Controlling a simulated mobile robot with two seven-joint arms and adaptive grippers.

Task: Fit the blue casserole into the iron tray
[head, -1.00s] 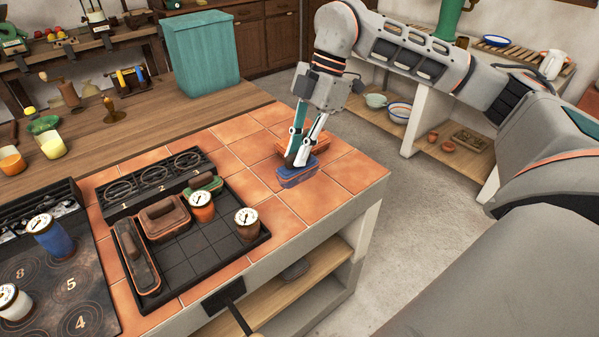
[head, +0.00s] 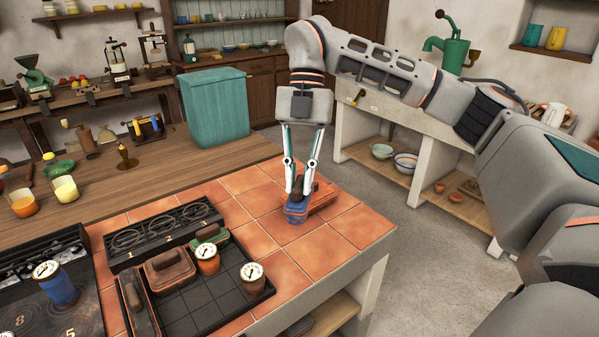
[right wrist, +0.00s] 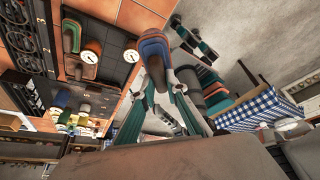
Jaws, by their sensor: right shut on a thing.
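The blue casserole (head: 297,214) is at the back right of the tiled counter in the head view. My right gripper (head: 300,191) is shut on its dark handle from above. I cannot tell whether its base touches the tiles. The right wrist view shows the casserole (right wrist: 153,47) at the fingertips (right wrist: 156,78). The iron tray (head: 215,303), black with a grid floor, lies in front and to the left. It holds a brown casserole (head: 168,272), a long brown dish (head: 138,308), a green dish (head: 222,237) and two gauge-topped pots (head: 207,262) (head: 252,278). My left gripper is not in view.
A black rack with rings (head: 160,232) borders the tray's back. A stove top (head: 35,300) with a blue gauge-topped pot (head: 60,288) is at left. Bare tiles (head: 285,262) lie between casserole and tray.

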